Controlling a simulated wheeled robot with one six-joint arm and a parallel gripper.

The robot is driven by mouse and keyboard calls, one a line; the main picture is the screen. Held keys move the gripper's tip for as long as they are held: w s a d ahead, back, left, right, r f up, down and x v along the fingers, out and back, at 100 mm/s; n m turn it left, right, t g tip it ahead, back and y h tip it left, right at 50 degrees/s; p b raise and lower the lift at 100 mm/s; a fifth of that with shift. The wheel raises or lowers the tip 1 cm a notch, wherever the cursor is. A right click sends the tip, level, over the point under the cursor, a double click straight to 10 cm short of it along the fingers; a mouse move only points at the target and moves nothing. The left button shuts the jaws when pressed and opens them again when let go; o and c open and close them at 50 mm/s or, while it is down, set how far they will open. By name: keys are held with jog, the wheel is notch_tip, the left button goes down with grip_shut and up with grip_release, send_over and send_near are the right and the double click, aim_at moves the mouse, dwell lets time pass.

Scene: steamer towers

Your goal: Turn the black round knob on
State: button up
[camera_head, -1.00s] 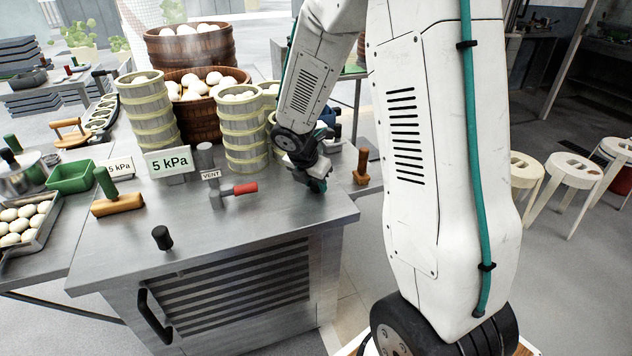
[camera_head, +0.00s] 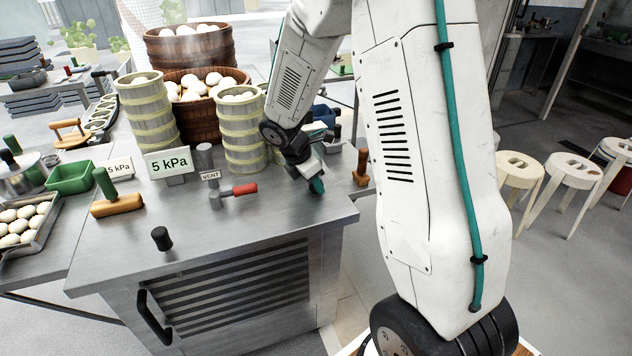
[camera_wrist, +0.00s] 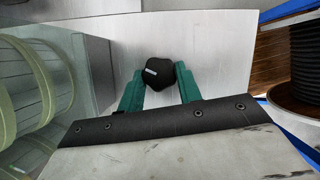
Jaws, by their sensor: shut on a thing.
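The black round knob (camera_wrist: 158,73), with a small white mark on its top, stands on the grey metal tabletop in the wrist view. My gripper (camera_wrist: 160,82) has its two teal fingers on either side of the knob, shut on it. In the head view my gripper (camera_head: 317,186) points down at the right part of the steel counter (camera_head: 240,225). There the fingers and wrist hide the knob.
A VENT valve with a red handle (camera_head: 243,189) and a 5 kPa sign (camera_head: 168,162) stand left of my gripper. Stacked steamers (camera_head: 243,135) are behind it. A wooden-based handle (camera_head: 361,168) is to its right. A black peg (camera_head: 161,238) stands near the front edge.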

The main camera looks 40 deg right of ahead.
jog(key=shift+a+f+m+g, duration=0.1)
jog(key=shift+m+g, duration=0.4)
jog(key=shift+m, duration=0.6)
jog(key=o, duration=1)
jog(key=shift+a+r, duration=0.15)
jog(key=shift+r, duration=0.25)
jog(key=w+a, duration=0.1)
jog(key=a, duration=0.2)
jog(key=w+a, duration=0.1)
jog(key=a, duration=0.3)
jog(key=w+a, duration=0.2)
jog(key=a, duration=0.2)
jog(key=shift+a+r, duration=0.2)
jog(key=shift+a, duration=0.05)
